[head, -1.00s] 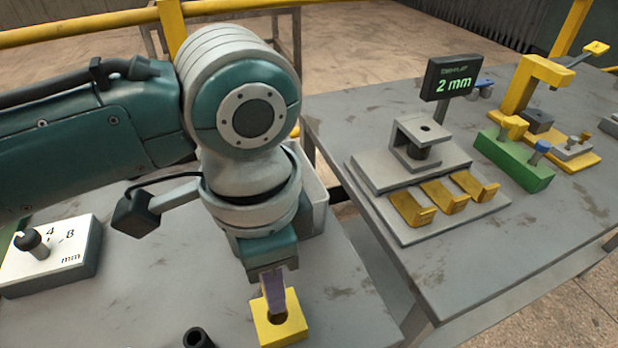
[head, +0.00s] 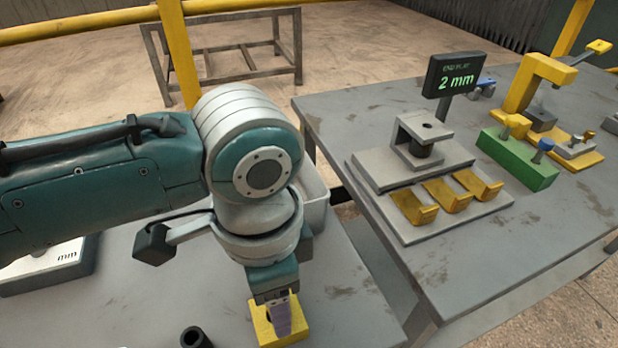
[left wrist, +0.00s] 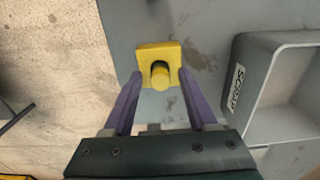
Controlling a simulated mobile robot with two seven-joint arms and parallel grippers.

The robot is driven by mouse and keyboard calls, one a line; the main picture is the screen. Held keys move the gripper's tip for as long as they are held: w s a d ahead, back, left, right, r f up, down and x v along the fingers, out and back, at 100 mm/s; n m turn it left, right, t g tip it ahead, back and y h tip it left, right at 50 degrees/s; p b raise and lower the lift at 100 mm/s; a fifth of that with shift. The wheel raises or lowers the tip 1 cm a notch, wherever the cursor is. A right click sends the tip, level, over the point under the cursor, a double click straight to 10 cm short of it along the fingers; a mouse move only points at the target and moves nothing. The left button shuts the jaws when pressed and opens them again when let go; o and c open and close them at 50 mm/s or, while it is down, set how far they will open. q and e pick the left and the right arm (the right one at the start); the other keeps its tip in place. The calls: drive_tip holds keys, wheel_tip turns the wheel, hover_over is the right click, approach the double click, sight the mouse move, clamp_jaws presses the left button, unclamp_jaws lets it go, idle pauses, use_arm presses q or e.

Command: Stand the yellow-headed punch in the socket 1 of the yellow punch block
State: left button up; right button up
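A yellow block (head: 262,328) sits on the near left table, partly hidden by my left fingers in the head view. In the left wrist view the block (left wrist: 145,55) lies ahead between the fingertips, and a short yellow cylindrical head (left wrist: 160,77) shows at its middle with a dark edge above it. It looks like a punch head at the socket; how deep it sits I cannot tell. My left gripper (head: 281,322) is over the block, its two purple fingers (left wrist: 160,80) spread on either side of the head with visible gaps. My right gripper is not in view.
A grey scrap bin (left wrist: 255,85) stands right of the block in the wrist view. A black tube (head: 195,338) is left of the block. The right table holds a grey fixture with yellow hooks (head: 412,208), a 2 mm display (head: 455,75) and a green block (head: 518,165).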

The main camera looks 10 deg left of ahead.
use_arm(q)
drive_tip(key=shift+r, duration=0.1)
drive_tip(key=shift+r, duration=0.3)
wheel_tip(320, 180, up, 12)
drive_tip(key=p, duration=0.3)
drive_tip(key=s+d+f+n+t+h, duration=0.2)
drive_tip(key=s+d+f+n+h, duration=0.1)
drive_tip(key=s, duration=0.3)
drive_tip(key=s+a+n+t+y, duration=0.1)
drive_tip(key=s+a+n, duration=0.5)
drive_tip(key=a, duration=0.6)
drive_tip(key=shift+a+r+t+y, duration=0.2)
drive_tip(key=shift+t+y, duration=0.1)
drive_tip(key=shift+y, duration=0.6)
drive_tip(key=shift+s, duration=0.1)
